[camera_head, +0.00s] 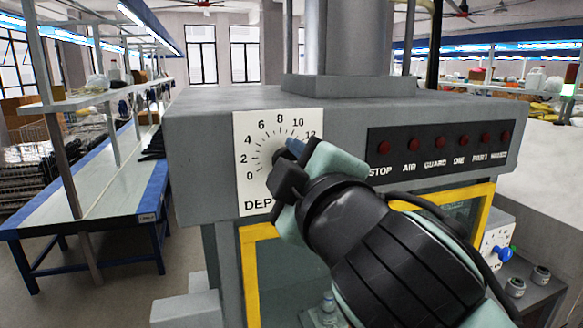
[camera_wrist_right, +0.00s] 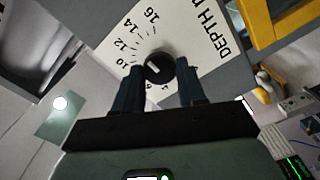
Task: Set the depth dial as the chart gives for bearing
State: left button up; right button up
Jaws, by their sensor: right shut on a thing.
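The depth dial's white scale plate (camera_head: 252,135) is on the front of the grey machine, with numbers from 0 to 12 showing in the head view. My right gripper (camera_head: 287,160) covers the knob and the rest of the scale there. In the right wrist view, the round black knob (camera_wrist_right: 159,66) sits between the two dark fingers of my right gripper (camera_wrist_right: 160,80), which is shut on it. A short pale mark shows on the knob; its exact reading is unclear. The plate (camera_wrist_right: 178,32) shows 10 to 16 there. No chart is visible. My left gripper is out of view.
A dark panel (camera_head: 440,150) with several red lamps, labelled STOP, AIR, GUARD and more, is right of the dial. A yellow-framed guard window (camera_head: 252,275) is below. A blue-edged bench (camera_head: 100,195) stands left. A small white box with a blue knob (camera_head: 503,252) is lower right.

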dwell(0.4)
jog(key=o, duration=1)
jog(key=shift+o, duration=0.2)
jog(key=shift+s, duration=0.1)
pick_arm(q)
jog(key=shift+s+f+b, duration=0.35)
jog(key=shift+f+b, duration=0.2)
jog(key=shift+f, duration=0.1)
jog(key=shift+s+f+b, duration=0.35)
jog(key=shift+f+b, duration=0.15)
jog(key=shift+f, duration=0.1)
pick_arm(e)
jog(key=v, duration=1.3)
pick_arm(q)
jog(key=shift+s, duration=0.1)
